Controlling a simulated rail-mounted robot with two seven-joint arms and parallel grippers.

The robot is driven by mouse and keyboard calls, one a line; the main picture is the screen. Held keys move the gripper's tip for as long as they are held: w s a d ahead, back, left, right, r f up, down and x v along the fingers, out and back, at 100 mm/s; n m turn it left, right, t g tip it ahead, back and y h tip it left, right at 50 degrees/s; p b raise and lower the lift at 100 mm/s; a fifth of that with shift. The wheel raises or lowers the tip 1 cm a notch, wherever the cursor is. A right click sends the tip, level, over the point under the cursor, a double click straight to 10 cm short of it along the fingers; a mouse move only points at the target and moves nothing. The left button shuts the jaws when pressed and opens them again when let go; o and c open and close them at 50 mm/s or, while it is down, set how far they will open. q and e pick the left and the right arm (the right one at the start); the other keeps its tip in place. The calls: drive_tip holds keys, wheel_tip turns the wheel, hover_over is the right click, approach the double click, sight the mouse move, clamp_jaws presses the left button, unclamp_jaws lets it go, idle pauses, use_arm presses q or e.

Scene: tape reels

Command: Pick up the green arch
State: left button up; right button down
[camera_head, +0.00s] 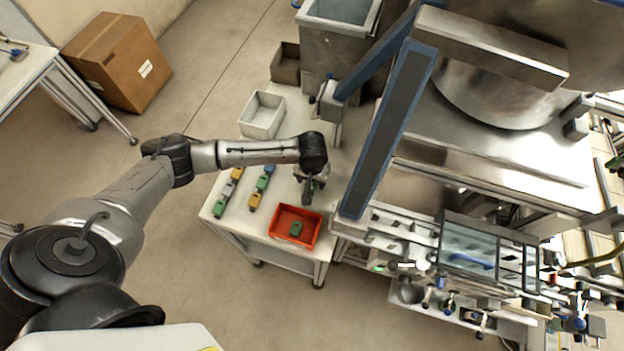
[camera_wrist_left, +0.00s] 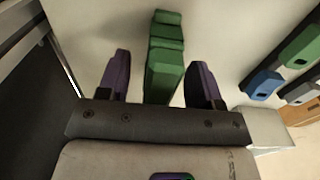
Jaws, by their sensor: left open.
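A green piece (camera_wrist_left: 165,65), which I take to be the green arch, stands on the pale tabletop in the left wrist view. Its arch opening cannot be made out. My left gripper (camera_wrist_left: 163,80) is open, one dark finger on each side of the piece, with visible gaps on both sides. In the head view my left gripper (camera_head: 308,194) is over the right part of the white table, just behind the red tray; it hides the piece there. Another green block (camera_head: 295,228) lies inside the red tray. My right gripper is not in view.
The red tray (camera_head: 274,233) sits at the table's front right corner. Rows of green, blue and yellow blocks (camera_head: 255,201) stand to the left. A white bin (camera_head: 262,101) is at the back. A blue-edged machine frame (camera_head: 392,125) rises close on the right.

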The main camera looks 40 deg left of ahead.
use_arm(q)
drive_tip(key=shift+f, duration=0.3)
drive_tip(key=c, duration=1.1)
